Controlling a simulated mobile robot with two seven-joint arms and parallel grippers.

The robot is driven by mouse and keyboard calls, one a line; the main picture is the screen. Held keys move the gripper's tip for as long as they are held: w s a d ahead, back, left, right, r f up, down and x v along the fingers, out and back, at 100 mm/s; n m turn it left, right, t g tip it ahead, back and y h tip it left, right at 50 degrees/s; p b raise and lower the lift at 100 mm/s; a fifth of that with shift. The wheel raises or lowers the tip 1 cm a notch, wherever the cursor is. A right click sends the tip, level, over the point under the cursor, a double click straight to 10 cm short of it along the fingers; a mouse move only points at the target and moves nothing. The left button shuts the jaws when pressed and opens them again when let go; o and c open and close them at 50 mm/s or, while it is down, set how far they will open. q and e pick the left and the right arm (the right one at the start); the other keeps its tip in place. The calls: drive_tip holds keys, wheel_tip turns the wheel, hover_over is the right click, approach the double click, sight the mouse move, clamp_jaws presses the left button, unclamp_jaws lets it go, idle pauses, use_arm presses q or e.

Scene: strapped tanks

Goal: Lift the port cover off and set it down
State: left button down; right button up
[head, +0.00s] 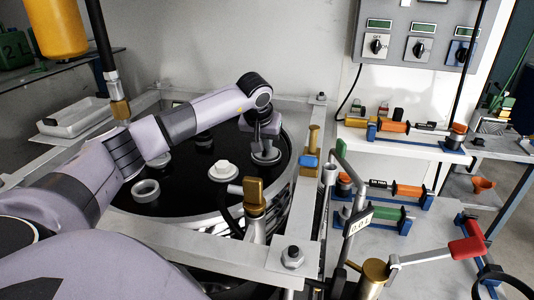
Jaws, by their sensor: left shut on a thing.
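My left arm reaches in from the left over a round tank with a black top (185,195). My left gripper (265,143) points down near the tank's right rim and is shut on the port cover (267,156), a grey round disc seen just below the fingers. The fingers partly hide the cover. I cannot tell whether it rests on its port or is slightly raised. My right gripper is not in view.
A white capped port (222,171) and an open grey ring (146,191) stand on the tank top. A metal frame (308,205) surrounds it, with a brass-topped valve (253,197) in front. A white tray (75,118) lies left. Shelves of tools (400,142) stand right.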

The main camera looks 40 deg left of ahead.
use_arm(q)
drive_tip(key=shift+r+p, duration=1.4)
drive_tip(key=shift+r, duration=0.2)
